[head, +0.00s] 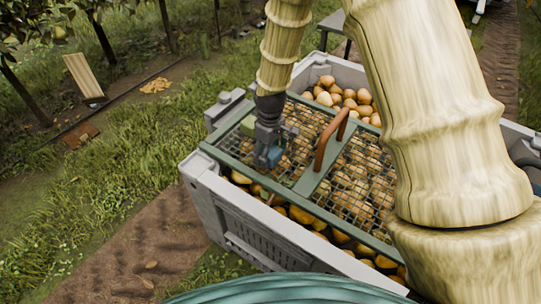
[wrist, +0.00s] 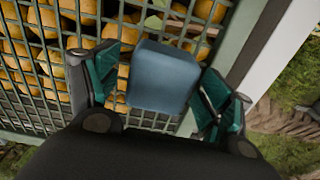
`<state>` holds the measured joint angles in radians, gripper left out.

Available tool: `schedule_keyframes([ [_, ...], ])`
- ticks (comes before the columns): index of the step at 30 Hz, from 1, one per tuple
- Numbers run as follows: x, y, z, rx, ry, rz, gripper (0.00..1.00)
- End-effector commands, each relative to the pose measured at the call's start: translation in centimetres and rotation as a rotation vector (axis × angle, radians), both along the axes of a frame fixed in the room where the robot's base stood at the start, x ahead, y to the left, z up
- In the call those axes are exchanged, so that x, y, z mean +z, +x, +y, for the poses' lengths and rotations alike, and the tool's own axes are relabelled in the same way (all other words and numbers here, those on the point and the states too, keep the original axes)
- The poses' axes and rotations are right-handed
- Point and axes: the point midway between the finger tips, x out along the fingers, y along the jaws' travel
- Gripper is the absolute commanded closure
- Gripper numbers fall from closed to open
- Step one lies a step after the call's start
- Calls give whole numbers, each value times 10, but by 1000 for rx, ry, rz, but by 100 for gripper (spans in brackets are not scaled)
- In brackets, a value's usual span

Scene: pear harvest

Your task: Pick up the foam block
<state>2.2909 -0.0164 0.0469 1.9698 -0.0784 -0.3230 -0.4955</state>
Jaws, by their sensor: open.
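A blue block with rounded edges, which I take for the foam block (wrist: 164,78), sits over the wire grid lid (wrist: 42,88) in the wrist view. My gripper (wrist: 160,84) is open, with its two green-padded fingers on either side of the block. A small gap shows at the left finger; the right finger is close to the block, and I cannot tell if it touches. In the head view my gripper (head: 268,148) points down at the left part of the lid (head: 305,192); there the block is hard to tell apart from the fingers.
The lid lies on a grey crate (head: 215,205) full of pears (head: 340,98). A brown arched handle (head: 333,136) stands on the lid's middle bar, right of my gripper. A small green block (head: 248,125) is just left of my gripper. Grass and a dirt path lie left.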

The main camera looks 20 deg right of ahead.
Motion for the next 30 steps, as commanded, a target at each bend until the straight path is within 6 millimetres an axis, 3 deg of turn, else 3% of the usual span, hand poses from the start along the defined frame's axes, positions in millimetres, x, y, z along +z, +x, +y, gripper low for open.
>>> schedule_keyframes([
  [8,-3,0,0,1,1,-1,21],
  [15,-3,0,1,1,1,-1,65],
  [25,-2,1,0,1,1,-1,65],
  [30,9,1,0,1,1,-3,65],
])
